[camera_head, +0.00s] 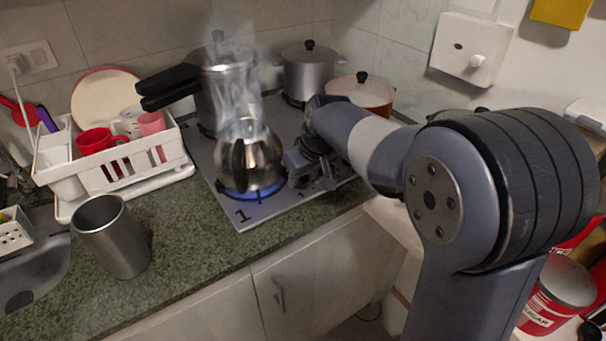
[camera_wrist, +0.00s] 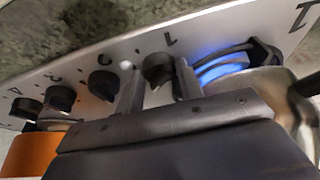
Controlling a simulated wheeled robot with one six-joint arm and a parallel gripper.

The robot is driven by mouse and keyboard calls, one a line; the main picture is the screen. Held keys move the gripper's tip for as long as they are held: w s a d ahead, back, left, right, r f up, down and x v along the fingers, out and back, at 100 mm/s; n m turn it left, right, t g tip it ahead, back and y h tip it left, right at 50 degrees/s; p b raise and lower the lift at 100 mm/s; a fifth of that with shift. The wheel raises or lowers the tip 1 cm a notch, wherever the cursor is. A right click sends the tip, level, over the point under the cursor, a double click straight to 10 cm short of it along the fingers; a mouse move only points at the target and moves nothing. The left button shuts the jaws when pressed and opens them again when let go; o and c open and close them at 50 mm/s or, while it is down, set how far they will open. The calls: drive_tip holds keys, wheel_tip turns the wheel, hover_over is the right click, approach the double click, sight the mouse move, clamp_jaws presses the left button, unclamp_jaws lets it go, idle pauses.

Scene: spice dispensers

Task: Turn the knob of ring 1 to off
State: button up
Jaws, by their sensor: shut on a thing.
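In the wrist view, the black round knob of ring 1 (camera_wrist: 157,68) sits on the hob's front strip, beside a printed "1". The two grey fingers of my gripper (camera_wrist: 158,80) stand on either side of it, shut on it. Blue flame of ring 1 (camera_wrist: 222,68) burns beside it. In the head view, the flame (camera_head: 250,191) burns under a steaming steel kettle (camera_head: 251,162). My gripper (camera_head: 322,182) is at the hob's front edge, right of the kettle. The knob is hidden there behind the gripper.
Other black knobs (camera_wrist: 103,85) line the strip beside ring 1's. A pressure cooker (camera_head: 222,85), a steel pot (camera_head: 308,70) and an orange pot (camera_head: 372,95) stand on the hob (camera_head: 210,160). A dish rack (camera_head: 150,165) and steel tumbler (camera_head: 113,240) stand left on the counter.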

drive_tip(key=n, duration=0.2)
drive_tip(key=n+g+y, duration=0.1)
drive_tip(key=n, duration=0.1)
drive_tip(key=shift+w+d+n, duration=0.15)
drive_tip(key=shift+d+n, duration=0.05)
drive_tip(key=shift+n, duration=0.2)
drive_tip(key=shift+w+n+g+y+p, duration=0.15)
drive_tip(key=shift+n+g+y, duration=0.25)
drive_tip(key=shift+n, duration=0.65)
drive_tip(key=shift+n+g+y+p, duration=0.2)
drive_tip(key=shift+n+g, duration=0.3)
drive_tip(key=shift+n, duration=0.55)
drive_tip(key=o, duration=1)
drive_tip(key=v, duration=1.1)
drive_tip(key=shift+a+p, duration=0.1)
drive_tip(key=shift+p, duration=0.25)
drive_tip(key=shift+f, duration=0.1)
drive_tip(key=x, duration=1.1)
drive_tip(key=shift+b, duration=0.4)
